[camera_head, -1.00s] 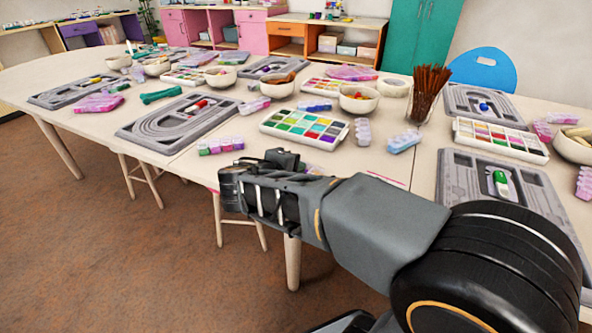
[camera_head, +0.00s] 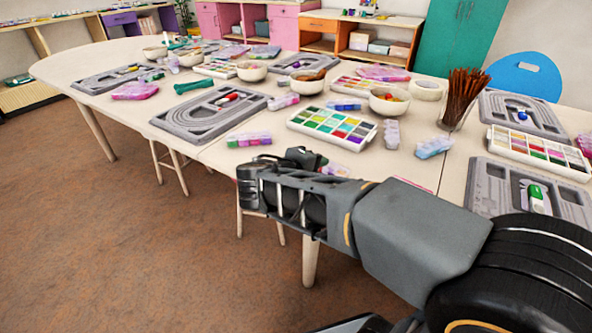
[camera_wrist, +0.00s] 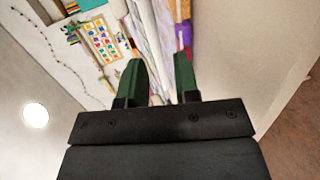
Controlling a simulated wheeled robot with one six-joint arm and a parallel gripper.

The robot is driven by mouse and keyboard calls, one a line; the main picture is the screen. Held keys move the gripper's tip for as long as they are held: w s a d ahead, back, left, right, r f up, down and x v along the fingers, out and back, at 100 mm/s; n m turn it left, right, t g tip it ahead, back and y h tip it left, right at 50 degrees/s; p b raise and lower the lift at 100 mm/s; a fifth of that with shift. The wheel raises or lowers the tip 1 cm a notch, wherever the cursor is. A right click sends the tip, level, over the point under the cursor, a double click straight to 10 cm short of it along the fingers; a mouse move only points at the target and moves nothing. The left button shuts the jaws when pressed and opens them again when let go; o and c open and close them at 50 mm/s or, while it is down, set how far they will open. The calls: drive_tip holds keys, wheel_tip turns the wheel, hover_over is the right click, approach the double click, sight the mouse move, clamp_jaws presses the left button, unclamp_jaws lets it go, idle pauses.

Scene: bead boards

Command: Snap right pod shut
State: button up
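Several small segmented bead pods lie on the table. A whitish-lilac pod (camera_head: 391,134) sits right of the paint-like tray, and a bluish pod (camera_head: 433,147) lies farther right. A purple-green pod (camera_head: 249,139) lies near the front edge, left of that tray. I cannot tell which one is the right pod, nor whether their lids are open. My gripper (camera_wrist: 160,68) is open and empty in the wrist view, its two dark green fingers apart. In the head view my arm's end is by the table's front edge; the fingertips are not clear there.
The table (camera_head: 225,160) also holds a colour tray (camera_head: 333,127), grey bead boards (camera_head: 211,113), bowls (camera_head: 389,101) and a cup of brown sticks (camera_head: 461,98). A blue chair (camera_head: 526,73) stands behind. Open floor (camera_head: 90,220) lies at left.

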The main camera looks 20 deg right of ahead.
drive_tip(key=p+v, duration=0.2)
drive_tip(key=v, duration=0.9)
drive_tip(key=shift+a+r+p, duration=0.15)
drive_tip(key=shift+a+p, duration=0.15)
drive_tip(key=shift+p, duration=0.05)
drive_tip(key=shift+s, duration=0.15)
drive_tip(key=s+d+r+m+g+y+p, duration=0.2)
drive_tip(key=r+y+p, duration=0.3)
drive_tip(key=r+p, duration=0.4)
drive_tip(key=s+d+r+m+g+y+p, duration=0.2)
drive_tip(key=r+p, duration=0.7)
drive_tip(key=p, duration=1.1)
drive_tip(key=shift+s+d+m+y, duration=0.4)
drive_tip(key=shift+d+m+y, duration=0.9)
drive_tip(key=shift+d+y, duration=0.65)
drive_tip(key=shift+a, duration=0.15)
